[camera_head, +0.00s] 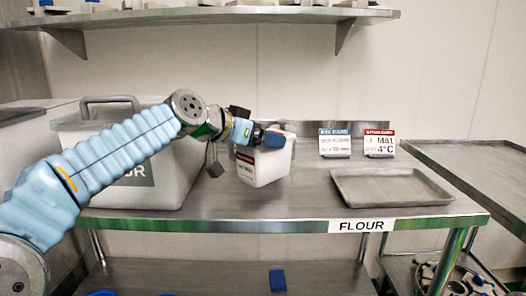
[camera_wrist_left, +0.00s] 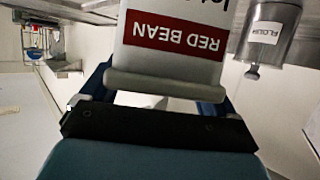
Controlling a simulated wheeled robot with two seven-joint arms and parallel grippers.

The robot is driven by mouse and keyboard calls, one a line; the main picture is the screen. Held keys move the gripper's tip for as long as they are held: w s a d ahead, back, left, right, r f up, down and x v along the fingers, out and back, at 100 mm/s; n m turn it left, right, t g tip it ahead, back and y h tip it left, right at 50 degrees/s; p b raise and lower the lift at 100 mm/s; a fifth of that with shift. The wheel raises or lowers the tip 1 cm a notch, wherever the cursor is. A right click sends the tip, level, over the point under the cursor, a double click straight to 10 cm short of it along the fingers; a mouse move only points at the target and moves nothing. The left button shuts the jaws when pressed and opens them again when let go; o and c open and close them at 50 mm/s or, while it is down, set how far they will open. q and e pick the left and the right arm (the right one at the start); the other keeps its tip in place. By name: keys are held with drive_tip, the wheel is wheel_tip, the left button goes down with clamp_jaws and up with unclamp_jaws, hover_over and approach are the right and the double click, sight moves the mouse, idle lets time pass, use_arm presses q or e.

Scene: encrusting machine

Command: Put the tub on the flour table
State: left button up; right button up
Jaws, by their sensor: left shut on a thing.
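A white tub (camera_head: 266,164) hangs from my left gripper (camera_head: 272,138) in the head view, over the flour table (camera_head: 290,225). The gripper is shut on the tub's upper edge. In the left wrist view the tub (camera_wrist_left: 182,18) has a red label reading RED BEAN, and its rim lies between the fingers of my left gripper (camera_wrist_left: 160,88). The table has a steel top and a FLOUR sign on its front edge. The tub appears slightly tilted; whether its base touches the table is hard to tell. My right gripper is not in view.
A large lidded flour bin (camera_head: 180,178) stands on the table's left, partly behind my arm. A shallow metal tray (camera_head: 390,201) lies on the right, with two label cards (camera_head: 335,143) behind it. The tabletop between tub and tray is clear. A shelf (camera_head: 200,15) runs above.

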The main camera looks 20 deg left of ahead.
use_arm(q)
drive_tip(key=shift+f, duration=1.2)
drive_tip(key=shift+f, duration=0.1)
drive_tip(key=o, duration=1.8)
drive_tip(key=shift+f+b, duration=0.1)
drive_tip(key=shift+b, duration=0.2)
drive_tip(key=shift+r, duration=0.2)
drive_tip(key=b+v, duration=0.1)
drive_tip(key=v, duration=0.6)
drive_tip(key=shift+s, duration=0.25)
drive_tip(key=shift+a, duration=0.1)
